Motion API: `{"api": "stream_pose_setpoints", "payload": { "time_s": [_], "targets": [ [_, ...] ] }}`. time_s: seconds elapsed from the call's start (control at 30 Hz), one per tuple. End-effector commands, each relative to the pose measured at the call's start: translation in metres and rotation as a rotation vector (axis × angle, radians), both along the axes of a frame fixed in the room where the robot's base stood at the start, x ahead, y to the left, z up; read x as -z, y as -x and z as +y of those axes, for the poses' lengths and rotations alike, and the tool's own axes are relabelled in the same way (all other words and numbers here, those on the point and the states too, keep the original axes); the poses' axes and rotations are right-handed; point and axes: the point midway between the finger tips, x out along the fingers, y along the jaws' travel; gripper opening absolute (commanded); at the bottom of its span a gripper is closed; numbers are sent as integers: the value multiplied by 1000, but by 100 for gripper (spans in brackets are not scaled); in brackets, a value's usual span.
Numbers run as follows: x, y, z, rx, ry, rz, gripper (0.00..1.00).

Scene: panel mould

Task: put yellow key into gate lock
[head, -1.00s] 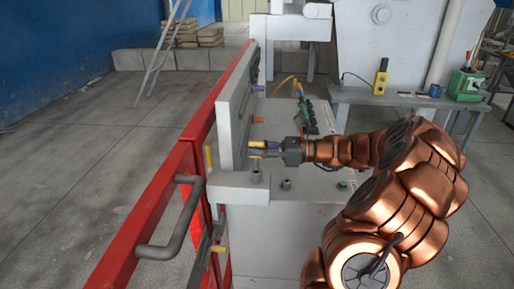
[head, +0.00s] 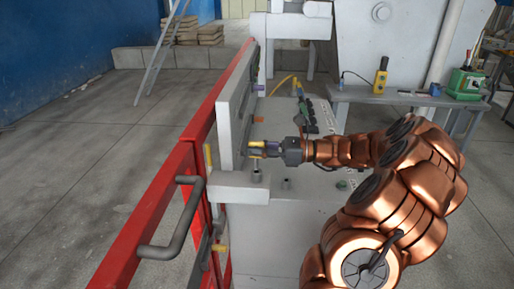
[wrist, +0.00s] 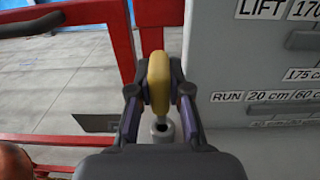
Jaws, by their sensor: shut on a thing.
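My gripper (wrist: 160,100) is shut on the yellow key (wrist: 158,80), with one dark finger on each side of it in the wrist view. In the head view my gripper (head: 262,149) holds the key (head: 255,152) above the grey ledge, close to the upright grey panel. A short grey post (wrist: 163,130) shows below the key in the wrist view; I cannot tell whether they touch. The red gate (head: 150,220) stands at the left, with a grey handle (head: 170,225). I cannot make out the gate lock clearly.
The upright grey panel (head: 231,110) stands between gripper and gate. Short posts (head: 257,177) rise from the ledge (head: 238,190). A labelled grey face (wrist: 255,70) is close on the right in the wrist view.

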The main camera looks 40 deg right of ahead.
Motion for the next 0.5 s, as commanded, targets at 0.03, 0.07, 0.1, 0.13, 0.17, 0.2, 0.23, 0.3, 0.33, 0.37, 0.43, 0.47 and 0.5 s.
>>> {"api": "stream_pose_setpoints", "payload": {
  "time_s": [0.03,0.07,0.1,0.13,0.17,0.2,0.23,0.3,0.33,0.37,0.43,0.47,0.5],
  "targets": [
    [0,0,0,0,0,0,0],
    [0,0,0,0,0,0,0],
    [0,0,0,0,0,0,0],
    [0,0,0,0,0,0,0],
    [0,0,0,0,-1,-1,0],
    [0,0,0,0,-1,-1,0],
    [0,0,0,0,-1,-1,0],
    [0,0,0,1,-1,-1,0],
    [1,0,0,1,-1,-1,0],
    [1,0,0,1,-1,-1,0],
    [2,0,0,1,-1,-1,0],
    [3,0,0,1,-1,-1,0],
    [4,0,0,1,-1,-1,0]
  ]
}}
